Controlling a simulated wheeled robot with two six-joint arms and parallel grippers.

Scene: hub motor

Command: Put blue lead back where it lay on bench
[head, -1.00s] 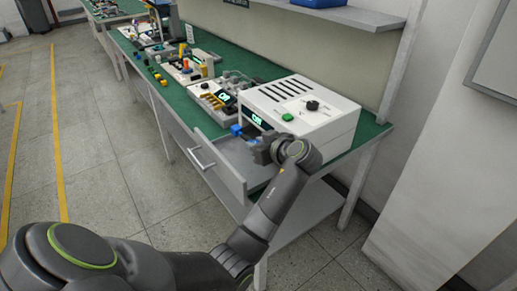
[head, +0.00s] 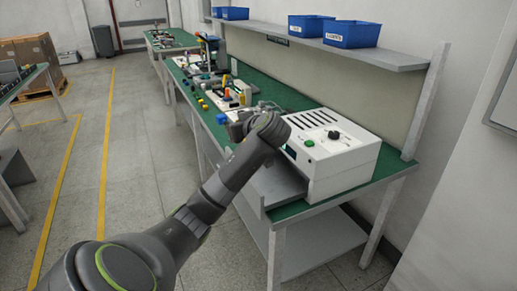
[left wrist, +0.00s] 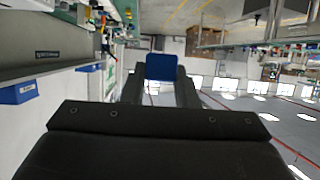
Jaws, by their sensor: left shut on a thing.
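The blue lead (left wrist: 160,67) shows as a blue block between the two fingertips of my left gripper (left wrist: 160,88) in the left wrist view. The gripper is shut on it and holds it up in the air. In the head view my left gripper (head: 236,130) is at the front edge of the green bench (head: 290,98), left of the white box. My own wrist hides most of it there, and whether it touches the bench is hidden. My right gripper is in neither view.
The white box (head: 345,160) with a black knob and green button stands at the bench's near end. A grey open drawer (head: 272,186) juts out below it. Several small parts and fixtures crowd the bench farther back. Blue bins (head: 352,33) sit on the shelf above.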

